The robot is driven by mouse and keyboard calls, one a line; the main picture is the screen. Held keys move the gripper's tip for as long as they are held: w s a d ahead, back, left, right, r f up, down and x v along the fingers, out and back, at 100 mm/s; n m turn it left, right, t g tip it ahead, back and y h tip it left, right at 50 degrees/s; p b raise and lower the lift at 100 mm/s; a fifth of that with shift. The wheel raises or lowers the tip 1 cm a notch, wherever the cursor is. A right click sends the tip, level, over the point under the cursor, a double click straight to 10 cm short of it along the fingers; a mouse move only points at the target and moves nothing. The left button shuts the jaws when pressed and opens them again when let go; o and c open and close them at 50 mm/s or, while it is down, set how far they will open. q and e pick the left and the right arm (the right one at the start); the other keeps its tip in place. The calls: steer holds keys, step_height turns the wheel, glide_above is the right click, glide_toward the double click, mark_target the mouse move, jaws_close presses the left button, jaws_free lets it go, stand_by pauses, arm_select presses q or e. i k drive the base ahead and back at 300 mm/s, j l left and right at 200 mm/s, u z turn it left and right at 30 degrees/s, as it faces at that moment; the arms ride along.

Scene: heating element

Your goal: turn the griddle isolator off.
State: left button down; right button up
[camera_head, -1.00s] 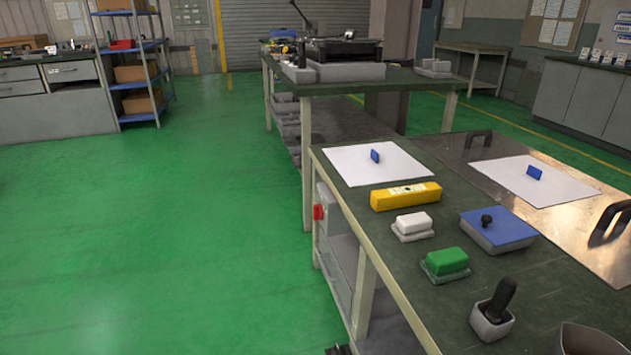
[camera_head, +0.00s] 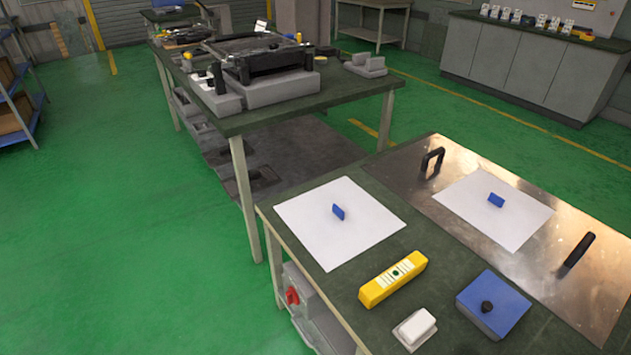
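A grey box (camera_head: 312,308) with a red rotary knob (camera_head: 291,296) is fixed to the left side of the near workbench, below its top; it looks like the isolator. The knob's exact position is too small to tell. A shiny steel plate (camera_head: 590,290) with black handles (camera_head: 432,162) lies on the right of the bench top and may be the griddle. Neither of my grippers is in view.
The near bench holds white sheets (camera_head: 310,215) with blue tabs, a yellow bar (camera_head: 393,279), a white block (camera_head: 415,328) and a blue-lidded box (camera_head: 494,303). A second bench (camera_head: 345,92) stands behind. The green floor (camera_head: 110,230) at left is clear.

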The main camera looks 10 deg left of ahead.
mark_target(292, 297)
steer(key=i+j+z, duration=0.45)
steer(key=j, duration=0.45)
steer(key=i+j+z, duration=0.15)
steer(key=j+z, duration=0.3)
steer(key=j, duration=0.45)
steer(key=i+j+z, duration=0.1)
steer(key=j+z, duration=0.35)
steer(key=j, duration=0.6)
steer(key=k+j+z, duration=0.1)
steer(key=j+z, duration=0.35)
steer(key=j, duration=0.55)
